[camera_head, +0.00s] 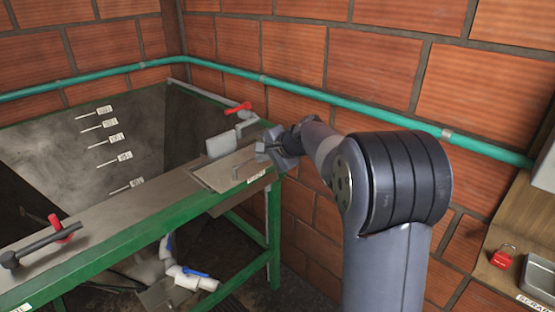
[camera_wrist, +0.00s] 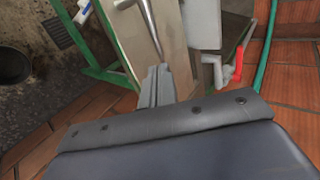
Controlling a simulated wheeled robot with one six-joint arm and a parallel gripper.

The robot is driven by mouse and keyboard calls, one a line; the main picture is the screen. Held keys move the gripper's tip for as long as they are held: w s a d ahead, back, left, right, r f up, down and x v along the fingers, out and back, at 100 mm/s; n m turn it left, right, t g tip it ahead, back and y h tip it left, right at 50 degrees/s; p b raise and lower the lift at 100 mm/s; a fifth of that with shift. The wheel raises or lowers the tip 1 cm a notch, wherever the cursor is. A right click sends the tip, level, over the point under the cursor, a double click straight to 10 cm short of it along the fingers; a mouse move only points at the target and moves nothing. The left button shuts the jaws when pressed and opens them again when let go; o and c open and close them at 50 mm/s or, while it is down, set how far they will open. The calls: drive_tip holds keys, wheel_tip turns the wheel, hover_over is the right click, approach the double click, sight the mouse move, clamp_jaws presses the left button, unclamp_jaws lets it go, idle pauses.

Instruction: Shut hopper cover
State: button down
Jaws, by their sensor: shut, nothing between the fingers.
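A flat metal plate with a bar handle, which looks like the hopper cover (camera_head: 215,178), lies at the right end of the green-framed metal bench (camera_head: 120,210). Its handle (camera_head: 238,170) also shows in the wrist view (camera_wrist: 150,22), just beyond my fingertips. My gripper (camera_head: 262,150) is shut and empty, at the right end of the plate. In the wrist view its fingers (camera_wrist: 160,72) point at the handle end; I cannot tell whether they touch. Whether the cover is fully seated cannot be told.
An upright grey plate (camera_head: 221,145) and a red-handled valve (camera_head: 238,108) stand behind the cover. A green pipe (camera_head: 300,88) runs along the brick wall. A deep basin with labelled marks (camera_head: 115,140) lies left. A shelf with a red padlock (camera_head: 503,257) is at right.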

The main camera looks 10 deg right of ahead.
drive_tip(key=w+a, duration=0.1)
drive_tip(key=w, duration=0.1)
drive_tip(key=shift+w+a+p, duration=0.4)
drive_tip(key=shift+s+d+r, duration=0.1)
drive_tip(key=shift+s, duration=0.05)
